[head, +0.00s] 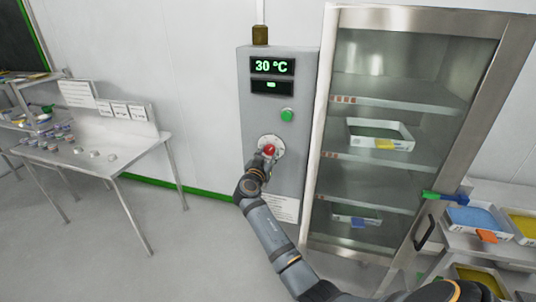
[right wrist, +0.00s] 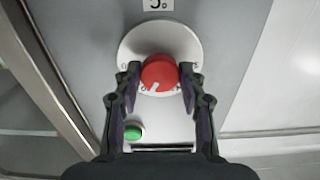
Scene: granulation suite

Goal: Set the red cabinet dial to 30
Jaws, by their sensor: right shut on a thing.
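The red dial (head: 270,149) sits on a round white plate low on the grey control cabinet (head: 258,115). The upper display (head: 271,66) reads 30 °C in green. My right gripper (head: 266,155) is at the dial. In the right wrist view the red dial (right wrist: 160,73) stands between the two fingers of my right gripper (right wrist: 160,78), which are shut on its sides. A white pointer mark shows on the dial, toward the lower left in that view. My left gripper does not show.
A green button (head: 287,115) is above the dial; it also shows in the right wrist view (right wrist: 133,132). A glass-doored cabinet (head: 318,150) with trays stands close on the right. A table (head: 130,155) with small items is at left. Open floor lies between.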

